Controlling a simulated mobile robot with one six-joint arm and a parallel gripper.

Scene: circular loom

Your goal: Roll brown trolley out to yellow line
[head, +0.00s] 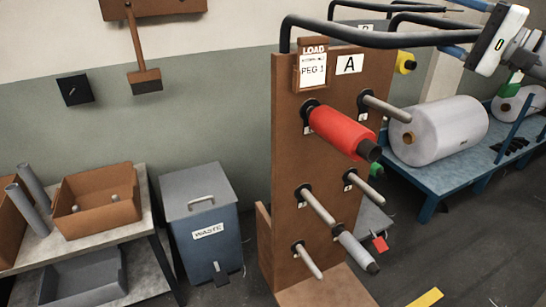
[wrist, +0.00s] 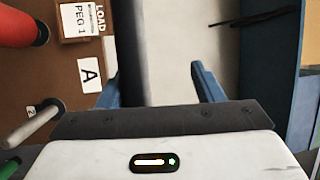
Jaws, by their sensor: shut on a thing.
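The brown trolley (head: 335,190) stands upright in the middle of the head view, with pegs, a LOAD PEG 1 card and an A label. A red spool (head: 343,131) sits on an upper peg and a grey tube (head: 357,250) on a lower one. Its black handle (head: 375,38) reaches right to my gripper (head: 452,28). My gripper is shut on the handle; in the wrist view the dark bar (wrist: 130,45) runs between the blue fingers (wrist: 158,80). A short piece of the yellow line (head: 426,298) shows on the floor at the bottom right.
A blue rack (head: 455,187) with large white rolls (head: 440,130) stands to the right behind the trolley. A grey waste bin (head: 205,225) and a table with brown boxes (head: 95,203) are at the left. Dark floor (head: 470,250) is open at the lower right.

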